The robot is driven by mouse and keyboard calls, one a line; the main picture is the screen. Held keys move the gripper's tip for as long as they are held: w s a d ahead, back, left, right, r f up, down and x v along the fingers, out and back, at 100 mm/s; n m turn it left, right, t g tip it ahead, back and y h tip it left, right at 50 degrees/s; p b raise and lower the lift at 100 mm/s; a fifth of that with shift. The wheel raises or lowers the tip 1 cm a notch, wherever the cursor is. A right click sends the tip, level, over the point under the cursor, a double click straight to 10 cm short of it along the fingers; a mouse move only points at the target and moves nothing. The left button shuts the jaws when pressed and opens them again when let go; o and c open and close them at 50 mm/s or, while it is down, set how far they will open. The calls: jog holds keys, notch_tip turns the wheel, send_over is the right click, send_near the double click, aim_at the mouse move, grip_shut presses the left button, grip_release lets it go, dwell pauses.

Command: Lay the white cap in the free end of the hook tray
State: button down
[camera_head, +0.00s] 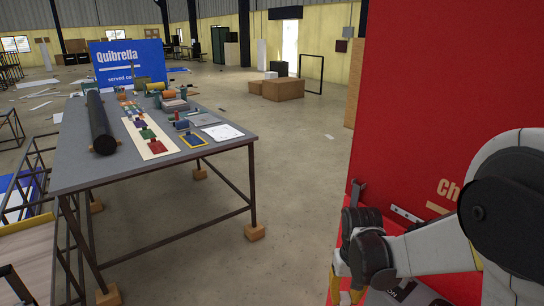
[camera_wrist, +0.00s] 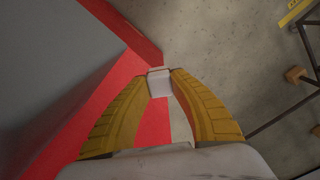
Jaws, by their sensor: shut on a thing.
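My gripper (camera_wrist: 160,80) has its yellow fingers closed on a small white cap (camera_wrist: 160,86), held between the fingertips in the wrist view. In the head view my gripper (camera_head: 345,290) is at the lower right, low beside the red panel, and the cap cannot be made out there. In the wrist view the cap is in front of a red strip and a grey surface edge; I cannot tell its height above them. I cannot pick out the hook tray with certainty in either view.
A tall red panel (camera_head: 450,90) with lettering stands at the right. A grey table (camera_head: 225,158) at the left bears a dark roll (camera_head: 100,125), a sample strip (camera_head: 150,138), a yellow-edged blue piece (camera_head: 193,140) and other small items. Bare floor lies between table and panel.

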aim_at(345, 296)
jog(key=shift+r, duration=0.1)
jog(key=shift+r+p, duration=1.45)
jog(key=shift+r, duration=0.5)
